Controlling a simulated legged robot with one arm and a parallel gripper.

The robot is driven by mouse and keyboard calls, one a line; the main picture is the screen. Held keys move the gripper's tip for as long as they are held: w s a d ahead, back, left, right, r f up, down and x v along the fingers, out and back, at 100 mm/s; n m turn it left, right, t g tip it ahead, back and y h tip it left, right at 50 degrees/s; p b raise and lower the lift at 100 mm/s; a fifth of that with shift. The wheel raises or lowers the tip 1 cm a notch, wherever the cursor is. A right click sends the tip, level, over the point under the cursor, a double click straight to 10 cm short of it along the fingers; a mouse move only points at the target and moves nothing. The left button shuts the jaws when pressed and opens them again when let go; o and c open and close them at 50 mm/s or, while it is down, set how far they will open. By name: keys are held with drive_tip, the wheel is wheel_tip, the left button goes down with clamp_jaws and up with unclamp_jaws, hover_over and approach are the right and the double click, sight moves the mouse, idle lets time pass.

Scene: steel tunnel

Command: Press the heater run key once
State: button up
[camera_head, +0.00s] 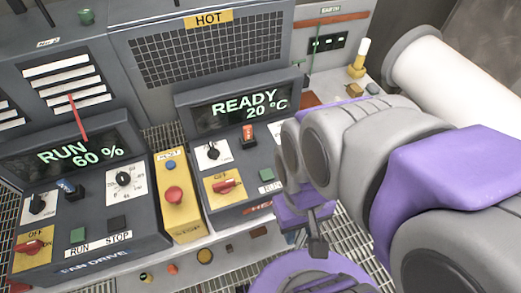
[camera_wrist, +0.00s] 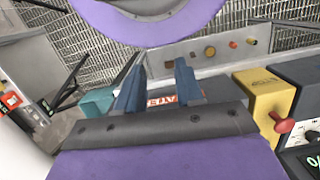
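The heater panel (camera_head: 225,160) has a lit display (camera_head: 240,108) reading READY 20 °C. It carries a black dial (camera_head: 213,153), an orange-red rocker (camera_head: 249,137) and a red rotary handle (camera_head: 226,186) by an OFF label. A red label (camera_head: 258,208), partly covered, is on its front edge. My gripper (camera_head: 318,243) is at the right front of this panel, and my arm hides the panel's right part.
The fan drive panel (camera_head: 80,205) at left reads RUN 60 %. A yellow block (camera_head: 176,205) with a red mushroom button (camera_head: 174,194) stands between the panels; it also shows in the wrist view (camera_wrist: 262,92). A mesh guard marked HOT (camera_head: 208,18) is behind. A white cylinder (camera_head: 440,80) is at right.

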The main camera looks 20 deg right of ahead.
clamp_jaws()
idle(1.2)
